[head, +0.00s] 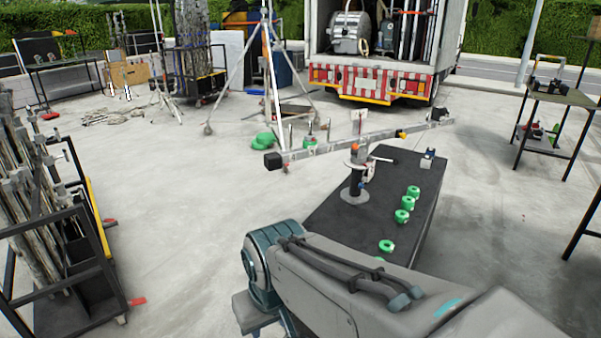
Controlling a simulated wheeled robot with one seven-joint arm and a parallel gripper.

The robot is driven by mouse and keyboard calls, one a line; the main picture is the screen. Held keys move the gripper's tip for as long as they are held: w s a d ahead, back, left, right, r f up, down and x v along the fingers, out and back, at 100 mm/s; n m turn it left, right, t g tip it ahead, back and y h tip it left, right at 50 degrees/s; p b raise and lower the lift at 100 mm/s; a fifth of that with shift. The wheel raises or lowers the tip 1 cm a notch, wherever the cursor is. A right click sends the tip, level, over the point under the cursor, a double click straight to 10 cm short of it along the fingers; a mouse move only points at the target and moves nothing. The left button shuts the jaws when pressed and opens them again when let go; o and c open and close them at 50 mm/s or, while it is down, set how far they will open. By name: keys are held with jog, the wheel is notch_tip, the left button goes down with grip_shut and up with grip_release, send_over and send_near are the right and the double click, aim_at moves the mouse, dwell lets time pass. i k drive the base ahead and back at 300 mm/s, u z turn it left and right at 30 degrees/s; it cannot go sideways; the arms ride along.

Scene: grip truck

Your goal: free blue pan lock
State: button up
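A black upright post (354,187) stands on the dark table (322,218). It carries a pale disc and a long grey bar (340,145) with black ends, tilted up to the right. A small blue spot (361,184) shows on the post's right side; it looks like the blue pan lock, but is too small to tell its setting. An orange knob (355,148) sits higher, near the bar.
Several green rings (402,215) lie along the table's right side, with a small device (427,159) at its far end. A cart of metal stands (60,235) is at left, a tripod (270,75) and truck (375,80) behind. Floor left of the table is clear.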

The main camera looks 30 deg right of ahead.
aim_at(361, 185)
jog(key=z, duration=0.35)
jog(key=i, duration=1.1)
jog(key=z, duration=1.15)
jog(key=i, duration=0.5)
jog(key=z, duration=0.55)
